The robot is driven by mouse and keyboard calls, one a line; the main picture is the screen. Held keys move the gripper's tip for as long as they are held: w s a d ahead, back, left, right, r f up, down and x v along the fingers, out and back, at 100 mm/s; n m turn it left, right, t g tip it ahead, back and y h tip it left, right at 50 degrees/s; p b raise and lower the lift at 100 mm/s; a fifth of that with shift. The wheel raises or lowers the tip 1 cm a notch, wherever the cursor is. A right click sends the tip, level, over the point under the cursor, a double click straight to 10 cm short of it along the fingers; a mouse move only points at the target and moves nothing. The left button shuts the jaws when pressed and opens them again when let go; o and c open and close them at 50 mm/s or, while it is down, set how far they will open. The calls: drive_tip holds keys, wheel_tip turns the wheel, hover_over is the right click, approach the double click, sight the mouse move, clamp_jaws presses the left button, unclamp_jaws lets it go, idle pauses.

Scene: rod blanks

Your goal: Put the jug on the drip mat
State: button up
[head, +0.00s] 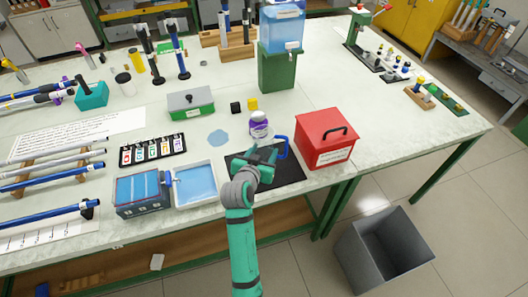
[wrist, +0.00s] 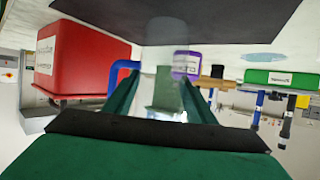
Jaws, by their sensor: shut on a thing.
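The jug (head: 283,147) shows mainly as a blue handle beside my gripper (head: 264,158) in the head view; its clear body is hard to make out there. In the wrist view, which looks upside down, the faint clear jug (wrist: 168,48) stands between the fingers of my gripper (wrist: 160,88), with its blue handle to the left. My gripper is shut on it. The black drip mat (head: 286,176) lies under my gripper and jug; it also shows at the top of the wrist view (wrist: 220,18). I cannot tell whether the jug touches the mat.
A red box (head: 325,140) stands close right of the mat. A blue-lined tray (head: 195,184) is at the left. A green stand with a water tank (head: 280,30) is behind. A grey bin (head: 385,250) stands on the floor.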

drive_tip(key=shift+s+a+f, duration=0.1)
drive_tip(key=shift+a, duration=0.05)
drive_tip(key=o, duration=1.2)
drive_tip(key=shift+o, duration=0.2)
drive_tip(key=shift+s+d, duration=0.1)
drive_tip(key=shift+d, duration=0.15)
